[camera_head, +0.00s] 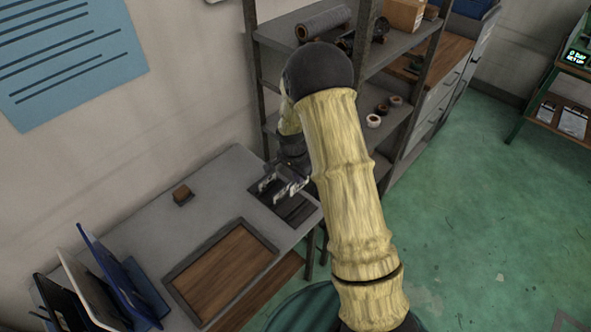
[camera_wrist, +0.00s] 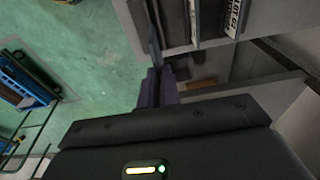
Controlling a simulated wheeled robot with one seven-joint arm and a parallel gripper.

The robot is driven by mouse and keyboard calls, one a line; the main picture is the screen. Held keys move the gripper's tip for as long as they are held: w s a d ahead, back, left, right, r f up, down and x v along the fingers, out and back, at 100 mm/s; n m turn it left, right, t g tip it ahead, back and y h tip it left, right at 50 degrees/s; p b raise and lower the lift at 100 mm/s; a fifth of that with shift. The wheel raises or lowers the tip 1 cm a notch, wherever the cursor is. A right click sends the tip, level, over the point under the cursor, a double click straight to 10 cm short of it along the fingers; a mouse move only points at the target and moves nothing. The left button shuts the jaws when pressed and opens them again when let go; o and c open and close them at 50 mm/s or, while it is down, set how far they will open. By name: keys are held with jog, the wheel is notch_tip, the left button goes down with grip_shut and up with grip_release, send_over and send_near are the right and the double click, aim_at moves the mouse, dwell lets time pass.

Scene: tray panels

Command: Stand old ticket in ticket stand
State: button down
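Two white tickets, one with dark print (camera_wrist: 235,18) and one beside it (camera_wrist: 194,22), show in separate grey-walled slots at the top of the wrist view. I cannot tell which is the old ticket. In the head view pale strips (camera_head: 289,188) lie over a dark shallow tray (camera_head: 300,212) at the table's right end. A small brown block (camera_head: 182,192) with a dark foot stands near the wall; it may be the ticket stand. My gripper (camera_head: 284,168) is over the tray's back edge. Its purplish fingers (camera_wrist: 158,88) look close together; their gap and anything between them are unclear.
A framed wooden tray (camera_head: 176,288) lies at the front of the grey table (camera_head: 150,232). Upright blue, white and dark panels (camera_head: 105,268) stand at the left end. A metal shelf (camera_head: 385,55) rises close behind my arm. The table between block and panels is bare.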

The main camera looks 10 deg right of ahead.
jog(key=shift+w+a, duration=0.1)
jog(key=f+b, duration=0.1)
jog(key=f, duration=0.1)
jog(key=f+b, duration=0.2)
jog(key=f, duration=0.1)
jog(key=f+b, duration=0.2)
jog(key=shift+s+a+f, duration=0.1)
jog(key=shift+s+f, duration=0.05)
jog(key=shift+s, duration=0.2)
jog(key=shift+f, duration=0.35)
jog(key=shift+f+b, duration=0.15)
jog(key=shift+b, duration=0.15)
jog(key=shift+f+b, duration=0.7)
jog(key=shift+f, duration=0.3)
jog(key=shift+f, duration=0.35)
dwell(0.4)
